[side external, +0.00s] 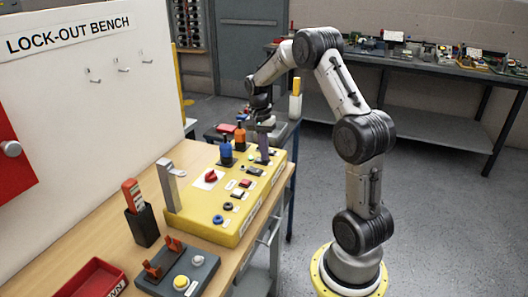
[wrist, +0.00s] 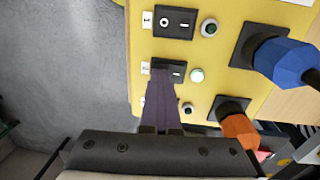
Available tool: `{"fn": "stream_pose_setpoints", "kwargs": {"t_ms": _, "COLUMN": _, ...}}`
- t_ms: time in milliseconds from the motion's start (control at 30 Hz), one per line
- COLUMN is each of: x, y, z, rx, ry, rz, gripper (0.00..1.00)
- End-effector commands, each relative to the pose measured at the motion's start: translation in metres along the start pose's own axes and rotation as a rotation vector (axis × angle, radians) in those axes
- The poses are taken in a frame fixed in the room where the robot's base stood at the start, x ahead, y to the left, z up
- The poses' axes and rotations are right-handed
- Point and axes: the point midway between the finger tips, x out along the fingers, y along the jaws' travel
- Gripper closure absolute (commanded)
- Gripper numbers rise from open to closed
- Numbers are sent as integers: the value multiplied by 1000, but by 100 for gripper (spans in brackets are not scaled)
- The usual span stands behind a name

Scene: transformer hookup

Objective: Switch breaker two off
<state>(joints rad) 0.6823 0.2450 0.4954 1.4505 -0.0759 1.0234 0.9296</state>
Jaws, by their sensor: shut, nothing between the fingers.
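The yellow panel (side external: 205,222) lies on the wooden bench, and it fills the middle of the wrist view (wrist: 185,48). A black rocker breaker (wrist: 175,22) with O and line marks sits at the top. Below it is a second black rocker breaker (wrist: 178,70), whose small label appears to read II. My gripper (wrist: 163,82) is shut and empty, its purple fingertips over the left part of this second breaker; contact cannot be told. The lamp (wrist: 196,75) beside it looks bright pale green. My gripper (side external: 264,158) is low over the panel's far end in the side view. The fingers hide what lies below.
A blue plug (wrist: 283,62) and an orange plug (wrist: 240,131) stand right of the breakers. A red knob (side external: 211,176) and a metal bracket (side external: 171,185) are on the panel. A black holder (side external: 142,225) and a red tray (side external: 92,281) sit on the bench.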

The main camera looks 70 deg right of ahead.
Motion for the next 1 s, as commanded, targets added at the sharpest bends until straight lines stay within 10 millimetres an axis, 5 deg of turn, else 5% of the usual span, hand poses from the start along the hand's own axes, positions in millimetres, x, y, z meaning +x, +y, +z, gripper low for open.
{"fn": "stream_pose_setpoints", "kwargs": {"t_ms": 467, "x": 15, "y": 8, "z": 1, "rx": 0, "ry": -10, "rz": -55, "gripper": 100}}
{"fn": "stream_pose_setpoints", "kwargs": {"t_ms": 1000, "x": 9, "y": -11, "z": 3, "rx": 0, "ry": -13, "rz": -62, "gripper": 100}}
